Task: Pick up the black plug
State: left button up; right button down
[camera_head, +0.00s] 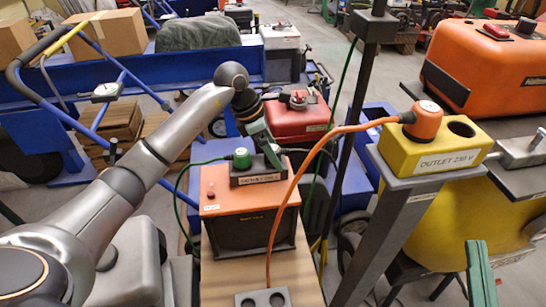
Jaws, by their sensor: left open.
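The black plug (277,149) is mostly hidden behind my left gripper's fingers; a thin black cable runs from there to the right. It appears to be at the right end of a dark labelled outlet block (258,179) on an orange-topped box. A green plug (242,158) stands in the same block, just left of the fingers. My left gripper (268,150) is open, pointing down over the block's right end. I cannot tell whether it touches the black plug. Of my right gripper (480,272), only a green finger part shows at the lower right.
An orange plug (425,119) sits in a yellow outlet box (428,158) beside an empty hole; its orange cable hangs past the orange-topped box (250,222). A dark upright post (362,85) stands right of the block. A grey two-hole socket (262,298) is at the bottom.

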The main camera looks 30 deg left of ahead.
pick_arm(q)
grip_shut()
dwell(0.6)
